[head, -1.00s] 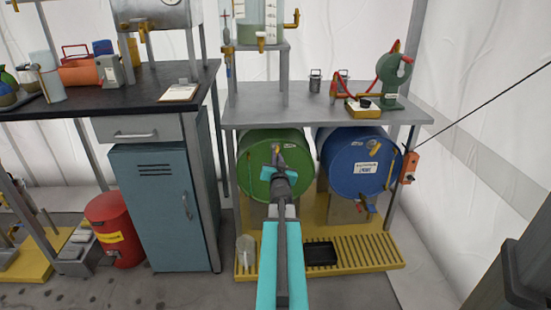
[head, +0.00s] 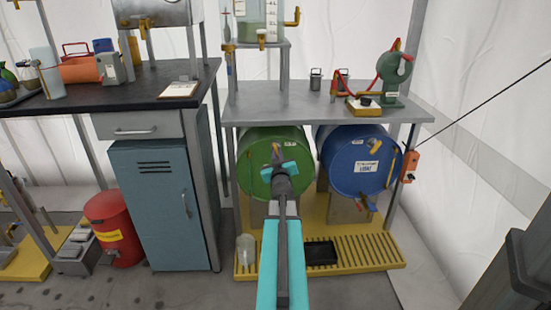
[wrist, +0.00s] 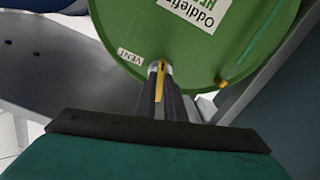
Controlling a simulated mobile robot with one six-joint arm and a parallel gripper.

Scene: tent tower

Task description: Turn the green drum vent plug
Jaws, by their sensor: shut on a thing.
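The green drum (head: 252,180) lies on its side under the grey bench, its round face towards me. In the wrist view the drum face (wrist: 145,30) carries a VENT label (wrist: 130,57) beside a small yellow vent plug (wrist: 162,68). My gripper (wrist: 160,84) is shut on this plug at the drum's rim, its dark fingers on either side. In the head view my gripper (head: 278,155) reaches the upper part of the drum face and mostly hides the plug. A second yellow fitting (wrist: 222,84) sits apart from the fingers on the drum face.
A blue drum (head: 355,165) lies to the right. The bench top (head: 300,108) is above my gripper and a bench leg stands left of the drum. Below are a yellow slatted tray (head: 355,255), a black pan (head: 320,252) and a clear beaker (head: 246,248).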

